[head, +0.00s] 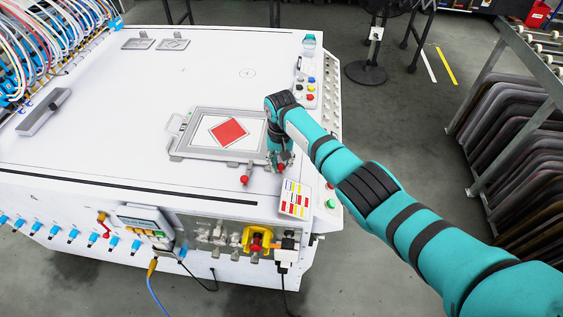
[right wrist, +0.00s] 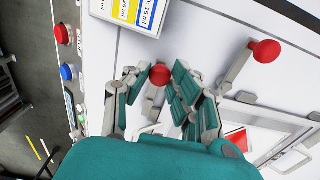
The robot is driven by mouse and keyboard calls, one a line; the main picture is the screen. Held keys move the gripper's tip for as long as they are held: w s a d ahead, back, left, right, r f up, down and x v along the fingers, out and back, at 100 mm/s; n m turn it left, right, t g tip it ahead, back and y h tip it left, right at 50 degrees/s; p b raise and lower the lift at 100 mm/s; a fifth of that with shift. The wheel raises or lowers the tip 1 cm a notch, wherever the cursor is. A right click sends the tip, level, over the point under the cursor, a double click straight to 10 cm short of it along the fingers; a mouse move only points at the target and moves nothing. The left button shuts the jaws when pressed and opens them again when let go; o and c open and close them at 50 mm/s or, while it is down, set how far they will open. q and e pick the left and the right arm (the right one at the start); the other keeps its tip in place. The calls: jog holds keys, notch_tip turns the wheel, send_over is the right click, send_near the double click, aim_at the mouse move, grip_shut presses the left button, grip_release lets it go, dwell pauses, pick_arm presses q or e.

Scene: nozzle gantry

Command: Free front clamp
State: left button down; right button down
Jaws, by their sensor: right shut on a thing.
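A grey frame (head: 180,152) lies flat on the white machine top, around a white sheet with a red square (head: 228,132). A toggle clamp with a red knob (head: 245,180) stands at the frame's front edge; it also shows in the right wrist view (right wrist: 266,50), apart from my fingers. My right gripper (head: 280,162) points down at the frame's front right corner. In the right wrist view, its fingers (right wrist: 160,88) are closed around a second red knob (right wrist: 158,75) on a grey lever. The fingers partly hide this lever. My left gripper is not in view.
A colour-marked label card (head: 295,198) lies just in front of my right gripper. A button panel (head: 306,85) runs along the right edge. A yellow-and-red switch (head: 257,239) is on the front face. Bundled hoses (head: 60,35) fill the back left. The top left of the frame is mostly clear.

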jog(key=shift+w, duration=0.1)
jog(key=c, duration=1.1)
grip_release()
jog(key=shift+r, duration=0.1)
notch_tip(320, 180, up, 12)
jog(key=shift+a+f, duration=0.1)
